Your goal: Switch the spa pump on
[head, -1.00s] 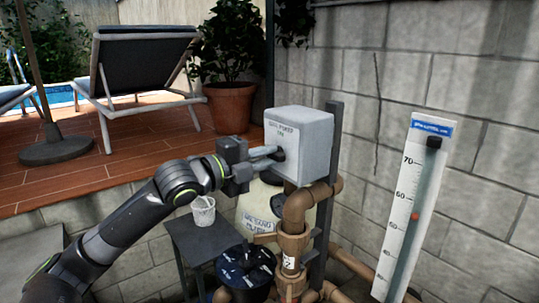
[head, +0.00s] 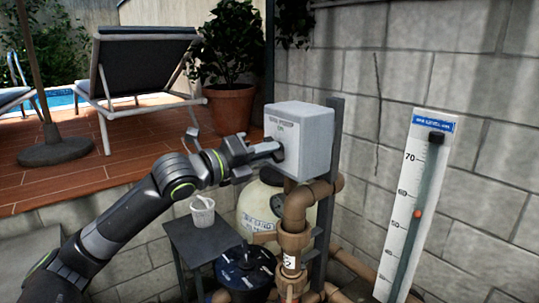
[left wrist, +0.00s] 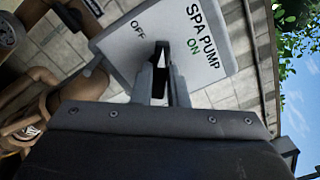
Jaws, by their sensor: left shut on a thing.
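The grey spa pump switch box (head: 309,140) is mounted on a dark post above the pipes. In the left wrist view the box (left wrist: 150,24) carries the words OFF, SPA PUMP and ON on its face. My left gripper (head: 276,150) reaches the box's front face from the left. It is shut on the dark switch knob, and the fingers (left wrist: 166,84) point straight at the face. The knob (left wrist: 161,48) is mostly hidden between the fingertips, so I cannot tell which word it points to. My right gripper is in neither view.
Brown pipes (head: 296,207) run below the box, beside a pale tank (head: 254,202). A small dark table (head: 198,240) holds a white cup (head: 202,212). A tall white gauge board (head: 402,215) leans at the right by the block wall. A wooden deck with a lounger lies behind.

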